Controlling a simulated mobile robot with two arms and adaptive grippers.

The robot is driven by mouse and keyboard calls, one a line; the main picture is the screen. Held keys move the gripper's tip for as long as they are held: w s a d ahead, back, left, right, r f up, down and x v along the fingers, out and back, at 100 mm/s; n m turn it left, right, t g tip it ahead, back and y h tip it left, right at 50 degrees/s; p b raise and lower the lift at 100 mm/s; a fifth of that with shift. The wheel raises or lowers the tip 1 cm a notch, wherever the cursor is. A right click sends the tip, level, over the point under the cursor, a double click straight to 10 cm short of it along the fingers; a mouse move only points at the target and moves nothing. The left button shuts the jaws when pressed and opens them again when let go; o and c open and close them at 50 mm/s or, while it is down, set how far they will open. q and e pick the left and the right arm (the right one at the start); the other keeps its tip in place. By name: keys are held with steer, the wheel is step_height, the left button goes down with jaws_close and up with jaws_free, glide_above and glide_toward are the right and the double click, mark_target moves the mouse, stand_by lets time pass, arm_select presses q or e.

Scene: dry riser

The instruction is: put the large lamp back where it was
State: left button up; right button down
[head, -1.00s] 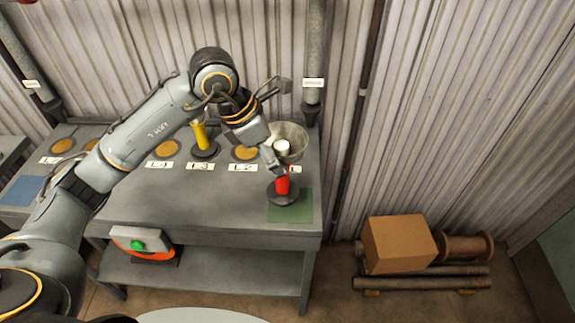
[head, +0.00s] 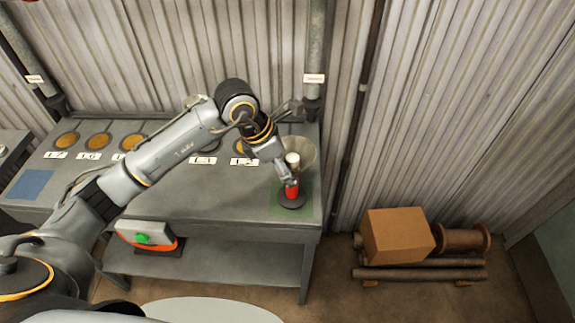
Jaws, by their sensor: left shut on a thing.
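The large lamp has a red body (head: 292,191), a pale cup-like reflector with a white bulb (head: 292,158) and a round black base (head: 291,202). It is upright at the right end of the grey bench, over the green mat (head: 275,211). My left gripper (head: 287,180) is shut on the red body. I cannot tell whether the base touches the mat. Round orange-brown spots (head: 67,140) with white number labels (head: 243,162) line the back of the bench. My left arm hides part of this row. My right gripper is not in view.
The bench (head: 230,205) stands against a corrugated wall, with a vertical pipe (head: 313,95) behind the lamp. A blue mat (head: 32,184) lies at the left end. A box with a green button (head: 145,238) is on the front.

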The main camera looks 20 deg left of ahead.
arm_select(q)
steer(key=o, duration=1.6)
steer(key=shift+o, duration=1.3)
steer(key=shift+r, duration=0.25)
steer(key=b+v, duration=0.1)
steer(key=v, duration=1)
steer(key=shift+s+a+r+b, duration=0.2)
steer(key=shift+s+r+b, duration=0.05)
steer(key=shift+r+b, duration=0.05)
